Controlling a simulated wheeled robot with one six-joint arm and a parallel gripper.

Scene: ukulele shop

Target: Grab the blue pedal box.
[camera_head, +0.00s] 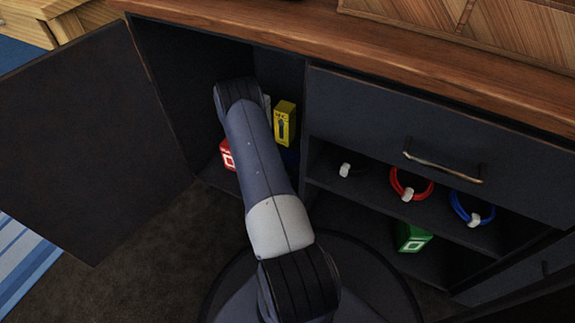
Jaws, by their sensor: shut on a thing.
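My arm reaches into the open left compartment of the dark cabinet (175,60). My gripper is hidden behind the arm, so its fingers and anything between them do not show. A dark blue patch (290,158) shows just right of the arm, below a yellow box. It looks like part of the blue pedal box, but most of it is hidden or in shadow.
The yellow box (285,122) stands in the compartment right of my arm, and a red box (227,155) sits left of it. The open door (85,140) is at left. Right shelves hold red (411,192) and blue (460,212) coiled cables and a green box (413,238).

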